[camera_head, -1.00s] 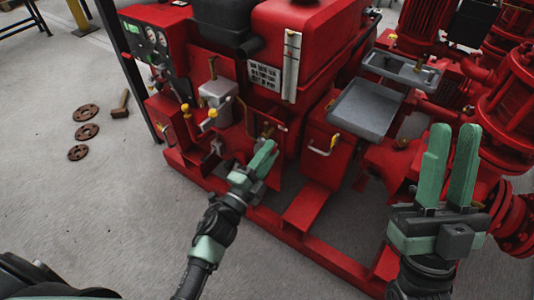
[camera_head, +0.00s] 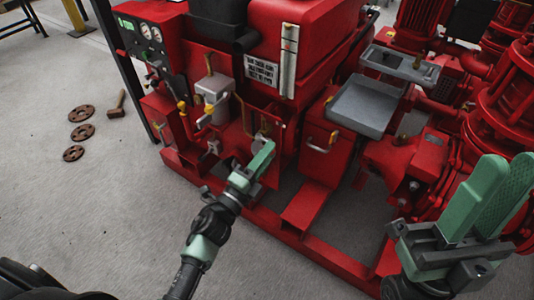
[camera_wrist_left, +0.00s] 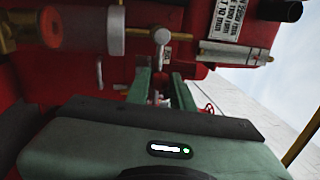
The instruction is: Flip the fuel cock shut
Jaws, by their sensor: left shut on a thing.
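The fuel cock sits low on the red pump set's front, where the head view shows a small metal fitting (camera_head: 265,126) just past my left fingertips. My left gripper (camera_head: 262,157) reaches up to it from the front. In the left wrist view a pale metal lever with a round end (camera_wrist_left: 161,37) stands at the tips of my left gripper (camera_wrist_left: 160,80). The fingers are closed on this lever, though the contact is partly hidden. My right gripper (camera_head: 505,175) is empty, at the right edge, fingers parted and pointing up.
A grey filter bowl (camera_head: 213,95) and yellow-tipped levers are left of the cock. A gauge panel (camera_head: 147,38) is at upper left. A grey tray (camera_head: 362,107) and a red box with a handle (camera_head: 322,142) are to the right. Rusty flanges (camera_head: 82,132) and a mallet (camera_head: 117,106) lie on the floor.

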